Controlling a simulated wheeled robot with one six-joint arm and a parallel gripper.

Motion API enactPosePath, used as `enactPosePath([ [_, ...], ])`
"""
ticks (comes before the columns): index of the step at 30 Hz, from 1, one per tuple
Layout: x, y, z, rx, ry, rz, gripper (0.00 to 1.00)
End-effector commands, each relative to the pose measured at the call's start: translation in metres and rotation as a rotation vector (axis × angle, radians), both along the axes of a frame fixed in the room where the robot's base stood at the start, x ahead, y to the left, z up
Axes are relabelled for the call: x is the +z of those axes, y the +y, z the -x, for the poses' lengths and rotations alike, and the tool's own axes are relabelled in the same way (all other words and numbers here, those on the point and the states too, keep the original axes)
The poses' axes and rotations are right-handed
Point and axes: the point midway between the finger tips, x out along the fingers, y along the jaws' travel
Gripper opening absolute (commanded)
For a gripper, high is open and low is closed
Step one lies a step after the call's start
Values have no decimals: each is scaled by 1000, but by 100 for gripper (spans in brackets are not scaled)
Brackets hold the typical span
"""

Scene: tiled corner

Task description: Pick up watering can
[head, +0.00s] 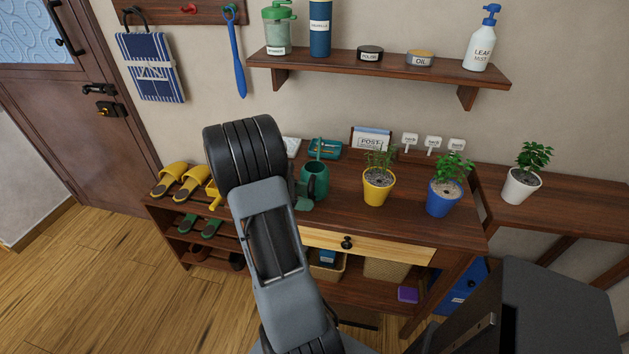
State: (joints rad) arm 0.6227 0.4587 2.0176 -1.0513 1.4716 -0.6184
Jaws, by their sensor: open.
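A dark green watering can (316,178) stands on the wooden cabinet top, just right of my arm. Its handle faces the front, and a thin part rises above it, perhaps the spout.
A yellow potted plant (377,188) and a blue potted plant (444,198) stand right of the can. A teal tray (325,149) and a post box (371,140) are behind. A yellow object (213,194) is partly hidden by my arm. A wall shelf (375,72) hangs above.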

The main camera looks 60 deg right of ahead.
Motion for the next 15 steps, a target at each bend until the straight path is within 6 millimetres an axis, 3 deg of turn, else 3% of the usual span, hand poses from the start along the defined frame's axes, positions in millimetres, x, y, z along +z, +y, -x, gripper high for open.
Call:
enactPosePath([
  [5, -6, -8, 12, -1, 1, -1, 49],
  [13, -7, -9, 14, 0, 1, -1, 49],
  [15, -7, -9, 14, 0, 1, -1, 44],
])
